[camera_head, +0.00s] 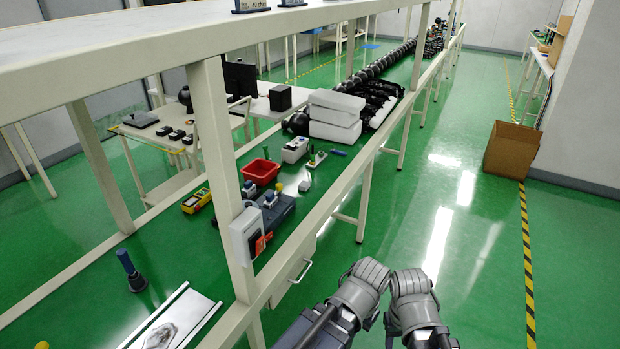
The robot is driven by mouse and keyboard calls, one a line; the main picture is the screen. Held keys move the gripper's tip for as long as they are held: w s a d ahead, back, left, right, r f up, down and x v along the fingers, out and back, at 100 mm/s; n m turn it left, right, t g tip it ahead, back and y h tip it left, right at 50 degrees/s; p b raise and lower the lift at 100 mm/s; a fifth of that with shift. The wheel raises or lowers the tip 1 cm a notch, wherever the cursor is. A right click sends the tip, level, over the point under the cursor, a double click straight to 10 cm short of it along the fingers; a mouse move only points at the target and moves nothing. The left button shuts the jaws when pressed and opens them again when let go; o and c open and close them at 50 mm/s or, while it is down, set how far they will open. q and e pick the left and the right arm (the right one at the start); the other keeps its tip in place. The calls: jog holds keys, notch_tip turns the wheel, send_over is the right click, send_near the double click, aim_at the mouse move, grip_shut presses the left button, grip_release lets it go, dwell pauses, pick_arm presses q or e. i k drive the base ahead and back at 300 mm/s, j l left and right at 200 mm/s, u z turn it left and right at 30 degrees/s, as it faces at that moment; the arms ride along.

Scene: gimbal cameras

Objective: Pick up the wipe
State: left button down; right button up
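A crumpled greyish-white sheet-like thing (161,336) lies in a white-edged tray (196,311) at the near lower left. I cannot tell which of these, if either, is the wipe. My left gripper (368,276) and my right gripper (408,283) are at the bottom, close together, over the floor to the right of the bench and apart from its objects. Their fingers cannot be made out, and nothing visible is held.
The bench's upper shelf (150,45) and an upright post (217,150) stand on the left. A red bin (260,171), a grey tool block (273,211) and a dark-handled tool (131,270) are on the bench. A cardboard box (511,150) stands on the floor; the aisle is clear.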

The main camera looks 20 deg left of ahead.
aim_at(304, 186)
jog(key=i, duration=0.7)
jog(key=i+u, duration=0.35)
jog(key=i+l+u, duration=0.4)
jog(key=i+u, duration=0.2)
jog(key=i+l+u, duration=0.1)
jog(key=u, duration=0.25)
jog(key=i+l+u, duration=0.25)
jog(key=l, duration=0.25)
jog(key=i, duration=0.1)
